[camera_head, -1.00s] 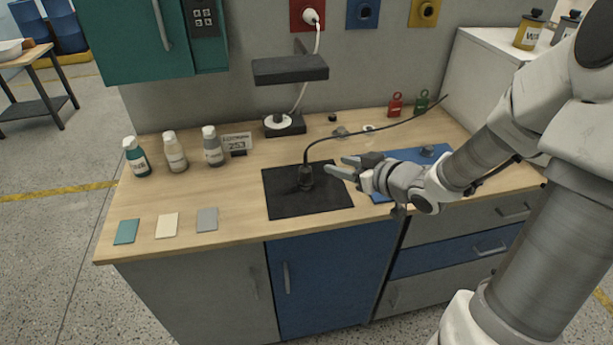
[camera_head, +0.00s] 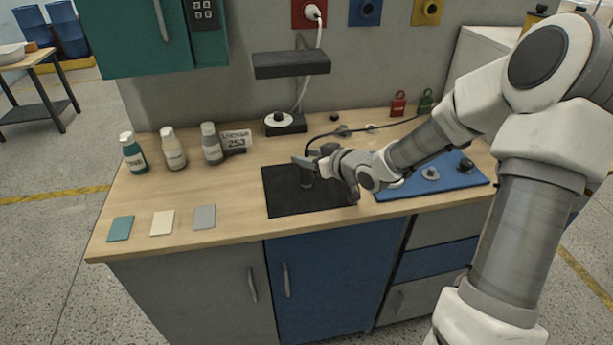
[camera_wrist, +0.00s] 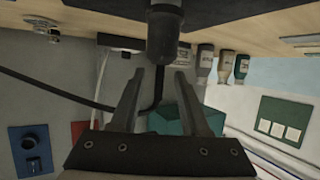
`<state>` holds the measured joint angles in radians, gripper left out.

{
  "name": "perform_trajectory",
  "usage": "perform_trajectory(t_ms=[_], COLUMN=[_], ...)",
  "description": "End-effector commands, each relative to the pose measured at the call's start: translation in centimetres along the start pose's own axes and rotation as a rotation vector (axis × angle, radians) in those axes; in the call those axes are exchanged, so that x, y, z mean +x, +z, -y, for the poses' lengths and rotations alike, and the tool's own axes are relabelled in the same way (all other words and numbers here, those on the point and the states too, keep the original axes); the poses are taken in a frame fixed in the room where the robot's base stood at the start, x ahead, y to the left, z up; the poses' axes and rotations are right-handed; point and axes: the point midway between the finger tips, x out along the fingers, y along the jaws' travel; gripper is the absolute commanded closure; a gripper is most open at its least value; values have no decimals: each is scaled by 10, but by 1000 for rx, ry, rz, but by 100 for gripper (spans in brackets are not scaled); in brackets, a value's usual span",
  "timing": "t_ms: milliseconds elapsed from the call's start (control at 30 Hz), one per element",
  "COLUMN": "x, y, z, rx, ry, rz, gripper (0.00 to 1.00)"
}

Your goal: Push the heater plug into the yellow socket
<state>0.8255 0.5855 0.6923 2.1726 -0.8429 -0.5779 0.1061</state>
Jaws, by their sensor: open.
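The black heater plug (camera_head: 307,178) stands upright on the black mat (camera_head: 285,203). Its dark cable rises from its top and runs right. In the wrist view the plug (camera_wrist: 163,40) lies just beyond my fingertips, with its cable end toward the gap between them. My gripper (camera_head: 311,161) is open at the plug's upper part; the wrist view shows its fingers (camera_wrist: 160,76) apart, with nothing clamped. The yellow socket (camera_head: 427,10) is on the back wall at upper right, and it is empty.
A white plug sits in the red socket (camera_head: 308,12); the blue socket (camera_head: 365,11) is empty. A dark shelf (camera_head: 291,64) juts from the wall. Several bottles (camera_head: 172,150) stand left, and a blue mat (camera_head: 410,188) with small parts lies right. The front left counter holds flat tiles.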

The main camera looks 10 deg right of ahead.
Motion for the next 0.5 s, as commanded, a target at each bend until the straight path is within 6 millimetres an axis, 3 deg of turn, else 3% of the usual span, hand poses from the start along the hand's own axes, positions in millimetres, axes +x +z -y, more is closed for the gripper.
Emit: perform_trajectory(t_ms=[200, 500], x=[33, 38], y=[3, 2], z=[0, -1], rx=[1, 1], ry=[-2, 0], rz=[-1, 0], gripper=[54, 54])
